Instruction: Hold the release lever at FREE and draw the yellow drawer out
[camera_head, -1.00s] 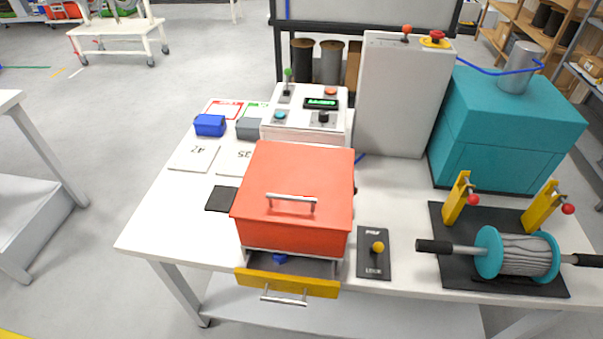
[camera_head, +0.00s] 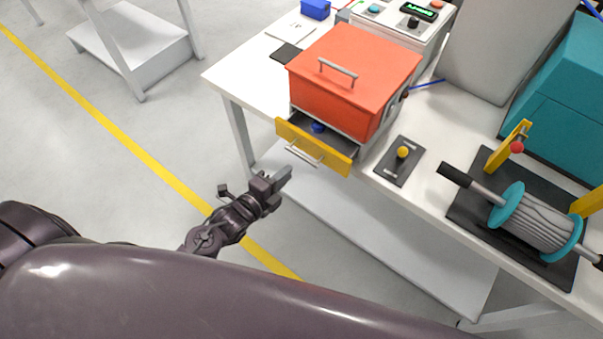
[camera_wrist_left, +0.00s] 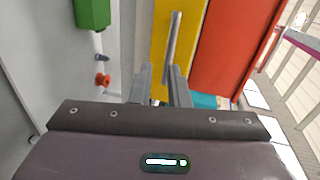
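The red-orange box (camera_head: 352,72) stands on the white table with its yellow drawer (camera_head: 333,158) partly out below it. The drawer's silver handle (camera_head: 304,152) faces me. A blue object (camera_head: 318,127) lies in the drawer. The release lever, with a yellow knob (camera_head: 402,152), stands on a black plate (camera_head: 390,170) right of the drawer; its lettering is unreadable now. My left gripper (camera_head: 285,176) is in front of and below the handle, apart from it. In the left wrist view its fingers (camera_wrist_left: 160,88) are spread and empty, with the handle (camera_wrist_left: 173,38) beyond them. My right gripper is not visible.
A cable reel (camera_head: 537,215) on a black base and a teal machine (camera_head: 565,105) stand to the right. A grey cabinet (camera_head: 505,45) and a control box (camera_head: 400,25) stand behind. The floor before the table is open.

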